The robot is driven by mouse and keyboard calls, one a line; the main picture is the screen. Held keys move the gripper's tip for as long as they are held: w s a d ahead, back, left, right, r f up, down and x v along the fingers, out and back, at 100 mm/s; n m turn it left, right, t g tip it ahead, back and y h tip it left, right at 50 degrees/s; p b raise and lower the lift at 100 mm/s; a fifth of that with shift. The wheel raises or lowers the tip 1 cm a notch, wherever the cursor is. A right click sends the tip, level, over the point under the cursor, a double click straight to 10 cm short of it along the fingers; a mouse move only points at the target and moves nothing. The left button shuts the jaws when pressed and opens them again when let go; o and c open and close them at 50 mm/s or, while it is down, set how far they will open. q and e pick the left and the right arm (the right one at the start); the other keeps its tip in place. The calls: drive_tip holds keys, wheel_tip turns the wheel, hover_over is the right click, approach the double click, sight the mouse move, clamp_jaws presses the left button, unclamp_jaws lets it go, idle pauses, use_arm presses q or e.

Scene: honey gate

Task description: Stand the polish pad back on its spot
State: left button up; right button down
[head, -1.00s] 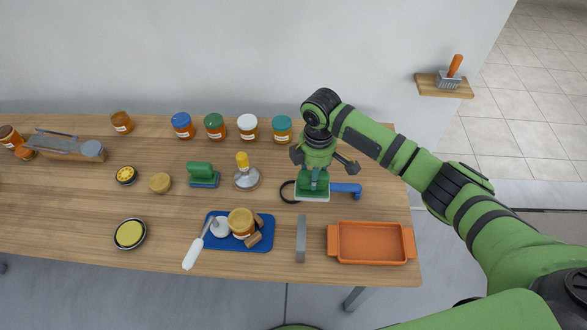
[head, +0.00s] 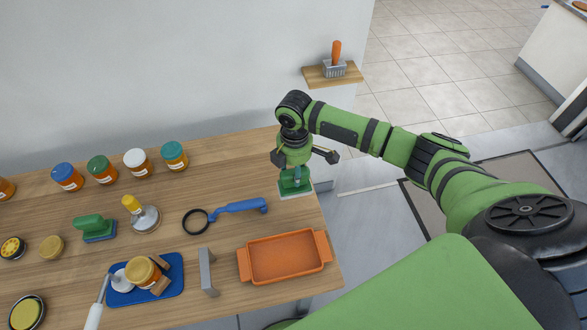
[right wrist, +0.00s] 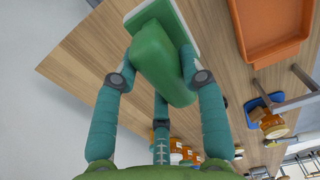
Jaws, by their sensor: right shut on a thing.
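The polish pad (head: 294,191), a green handle block on a pale flat base, is held by my right gripper (head: 296,174) at the right end of the wooden table. It looks roughly upright. In the right wrist view the green block (right wrist: 162,62) sits between the gripper's teal fingers (right wrist: 150,90), which are shut on it. I cannot tell whether its base touches the table or is just above it. A similar green-handled block with a blue base (head: 95,229) stands on the table at the left. My left gripper is not in view.
A blue-handled tool with a black ring (head: 235,208) lies left of the pad. An orange tray (head: 243,266), a grey metal bar (head: 208,272) and a blue tray (head: 172,287) are nearer. Several jars stand at the back. A wall shelf (head: 312,79) holds a brush (head: 335,66).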

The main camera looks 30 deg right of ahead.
sight(287, 190)
drive_tip(key=shift+d+p, duration=0.15)
drive_tip(key=shift+p, duration=0.3)
wheel_tip(287, 190, down, 6)
drive_tip(key=b, duration=0.3)
drive_tip(key=shift+r+b, duration=0.2)
drive_tip(key=shift+b, duration=0.1)
drive_tip(key=shift+f, duration=0.3)
drive_tip(key=shift+r, duration=0.1)
drive_tip(key=shift+f+b, duration=0.4)
drive_tip(key=shift+f, duration=0.65)
idle(0.4)
drive_tip(key=c, duration=0.6)
unclamp_jaws()
drive_tip(key=shift+c, duration=0.2)
